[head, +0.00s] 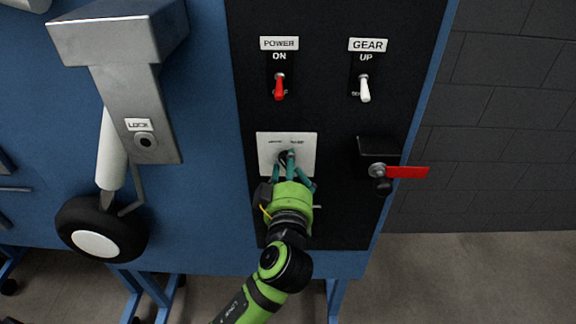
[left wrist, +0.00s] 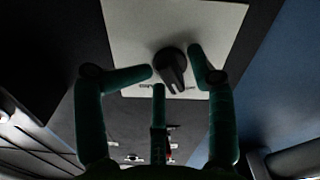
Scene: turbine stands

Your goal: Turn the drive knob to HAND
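The drive knob (left wrist: 171,66) is a dark round knob with a pointer bar, on a white plate (head: 307,140) on the black panel. In the left wrist view its pointer aims down and slightly right, toward small marks on the plate (left wrist: 225,20). The plate's labels are too small to read. My left gripper (head: 290,160) reaches up from below to the plate and hides much of the knob in the head view. In the left wrist view its bent green fingers (left wrist: 172,62) lie close against both sides of the knob, with a third finger below it. My right gripper is in neither view.
Above the plate are a red POWER switch (head: 279,88) and a white GEAR switch (head: 365,90). A red-handled valve or lever (head: 405,172) sticks out at the right. A LOCK strut (head: 140,110) with a wheel (head: 100,229) stands at the left.

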